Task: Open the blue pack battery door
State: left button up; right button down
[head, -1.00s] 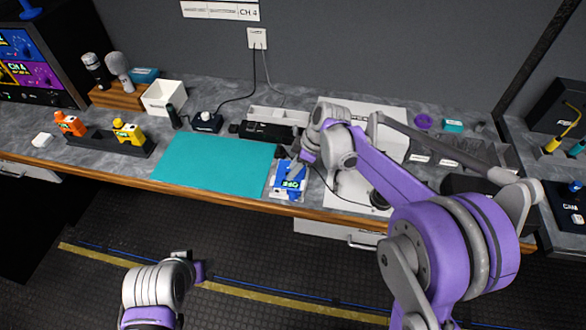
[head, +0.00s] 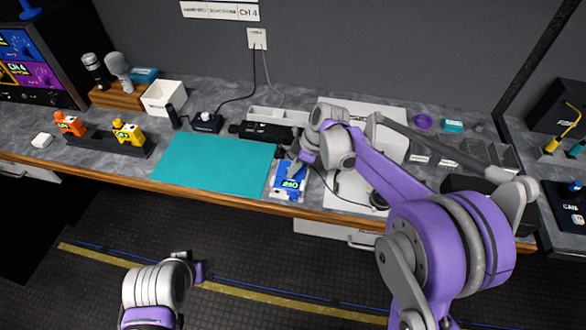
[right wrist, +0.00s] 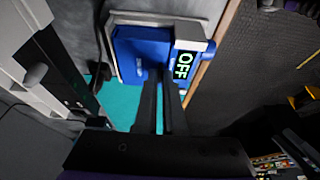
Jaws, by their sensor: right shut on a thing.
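The blue pack (head: 286,190) sits on a white base near the counter's front edge, just right of the teal mat. In the right wrist view the blue pack (right wrist: 132,48) shows a flat blue face and a panel reading OFF (right wrist: 184,66). My right gripper (head: 294,172) is at the pack. In the right wrist view its two dark fingers (right wrist: 160,76) are close together against the pack's edge, shut on a part of it. The fingers hide that part, and I cannot tell whether the door is open. My left arm's purple end (head: 199,271) is over the floor; its fingers cannot be made out.
The teal mat (head: 212,160) is bare. A dark holder (head: 108,144) with orange and yellow packs stands left. A black device (head: 262,132) and a grey tray (head: 278,115) lie behind the pack. A cable runs to its right.

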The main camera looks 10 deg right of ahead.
aim_at(286, 172)
jog(key=shift+w, duration=0.1)
jog(key=r+g, duration=0.1)
jog(key=w+g+y, duration=0.1)
jog(key=g, duration=0.1)
jog(key=shift+w+d+r+m, duration=0.25)
jog(key=shift+d+r+m, duration=0.05)
jog(key=shift+r+m, duration=0.1)
jog(key=shift+w+d+r+m+g+y, duration=0.1)
jog(key=shift+w+r+m+g+y, duration=0.2)
jog(key=shift+g, duration=0.45)
jog(key=shift+w+d+r+g+y, duration=0.1)
jog(key=shift+w+g+y, duration=0.3)
jog(key=shift+g, duration=0.35)
jog(key=c, duration=1)
grip_release()
